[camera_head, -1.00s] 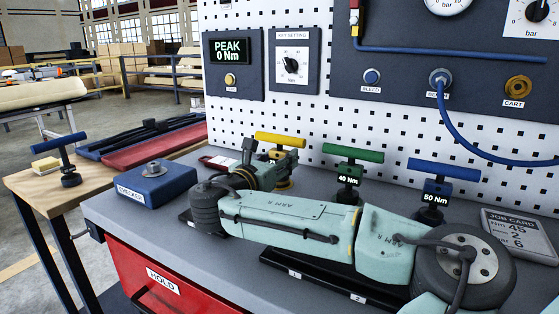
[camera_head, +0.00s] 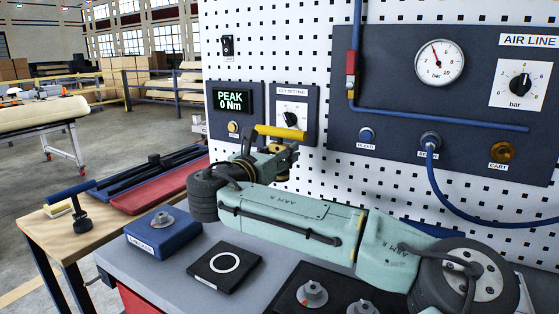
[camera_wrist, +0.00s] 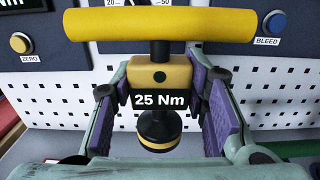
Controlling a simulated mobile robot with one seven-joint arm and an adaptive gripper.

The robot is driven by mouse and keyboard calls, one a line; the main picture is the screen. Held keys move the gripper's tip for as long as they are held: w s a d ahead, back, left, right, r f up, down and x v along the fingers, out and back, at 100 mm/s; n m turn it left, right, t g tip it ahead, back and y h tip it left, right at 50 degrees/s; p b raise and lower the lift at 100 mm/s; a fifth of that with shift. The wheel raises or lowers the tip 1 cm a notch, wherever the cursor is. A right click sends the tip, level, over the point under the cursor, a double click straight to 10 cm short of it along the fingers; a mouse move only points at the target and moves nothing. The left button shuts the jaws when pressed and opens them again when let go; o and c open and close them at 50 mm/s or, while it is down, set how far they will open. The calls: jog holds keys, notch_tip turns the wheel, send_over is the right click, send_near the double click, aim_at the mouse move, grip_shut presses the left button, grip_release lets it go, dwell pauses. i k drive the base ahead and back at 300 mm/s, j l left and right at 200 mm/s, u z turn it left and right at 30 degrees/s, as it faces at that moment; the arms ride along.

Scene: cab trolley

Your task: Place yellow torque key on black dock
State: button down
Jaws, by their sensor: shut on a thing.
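The yellow torque key, marked 25 Nm, has a yellow bar handle (camera_head: 280,132) that shows above my gripper in the head view. In the wrist view its handle (camera_wrist: 160,25) crosses the top and its dark round foot hangs below the label. My gripper (camera_wrist: 165,95) is shut on the key's body, with a purple pad on each side. In the head view my gripper (camera_head: 272,155) is in front of the pegboard, and the key is held up off the bench. A black square pad with a white ring (camera_head: 200,273), seemingly the black dock, lies empty on the grey bench, below and left of the key.
A blue checker box (camera_head: 150,240) stands left of the pad. A black plate with metal fittings (camera_head: 285,297) lies at the front right. A blue key handle (camera_head: 428,229) shows partly behind my arm. The pegboard (camera_head: 330,140) closes the back. A wooden table (camera_head: 100,232) adjoins at left.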

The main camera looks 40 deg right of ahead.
aim_at(225, 263)
jog(key=k+j, duration=0.15)
jog(key=j, duration=0.25)
jog(key=k+j, duration=0.15)
jog(key=j, duration=0.2)
jog(key=k+j, duration=0.1)
jog(key=j, duration=0.3)
